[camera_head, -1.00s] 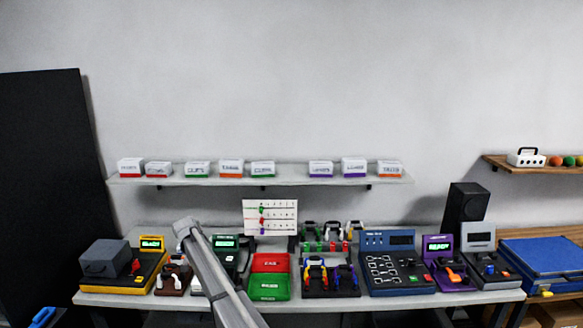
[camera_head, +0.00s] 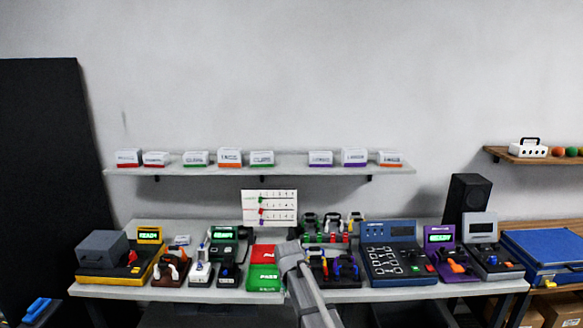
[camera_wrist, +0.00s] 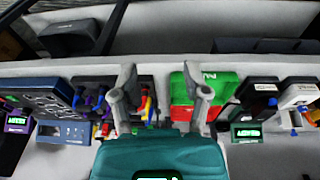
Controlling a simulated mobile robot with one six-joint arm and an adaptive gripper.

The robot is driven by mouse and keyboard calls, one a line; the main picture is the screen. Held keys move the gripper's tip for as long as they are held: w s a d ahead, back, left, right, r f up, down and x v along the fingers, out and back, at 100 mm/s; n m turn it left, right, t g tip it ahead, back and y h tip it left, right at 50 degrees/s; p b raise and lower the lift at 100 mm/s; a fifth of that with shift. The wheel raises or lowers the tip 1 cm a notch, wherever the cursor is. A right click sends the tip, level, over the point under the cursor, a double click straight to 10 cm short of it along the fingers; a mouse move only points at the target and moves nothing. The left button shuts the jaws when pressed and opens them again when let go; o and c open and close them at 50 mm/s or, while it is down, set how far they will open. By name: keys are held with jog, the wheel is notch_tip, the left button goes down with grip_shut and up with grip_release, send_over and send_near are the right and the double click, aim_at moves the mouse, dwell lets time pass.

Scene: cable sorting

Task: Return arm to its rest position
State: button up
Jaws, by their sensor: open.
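My gripper (camera_wrist: 160,88) is open and empty in the wrist view, with its two grey fingers wide apart above the bench. Its left finger is over a dark rack of coloured plugs (camera_wrist: 147,106), and its right finger is over the red and green trays. In the head view my grey arm reaches up from the bottom edge, just right of the red tray (camera_head: 262,254) and the green tray (camera_head: 264,279). It covers part of the plug rack (camera_head: 346,268). I cannot make out the fingers in the head view.
The workbench (camera_head: 370,296) is crowded with devices: a yellow tester (camera_head: 122,275), a blue panel (camera_head: 397,270) and a purple unit (camera_head: 440,250). A wall shelf (camera_head: 205,171) with several small boxes hangs behind. The wall above is clear.

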jog(key=s+d+f+b, duration=0.2)
jog(key=s+d, duration=0.6)
jog(key=s, duration=0.2)
jog(key=s+d+f+g+b, duration=0.1)
jog(key=s+d+f, duration=0.1)
jog(key=s+d, duration=0.7)
jog(key=shift+s+f+g+y+b, duration=0.3)
jog(key=shift+s+b, duration=0.1)
jog(key=shift+s, duration=0.85)
jog(key=shift+w, duration=0.15)
jog(key=shift+c, duration=0.2)
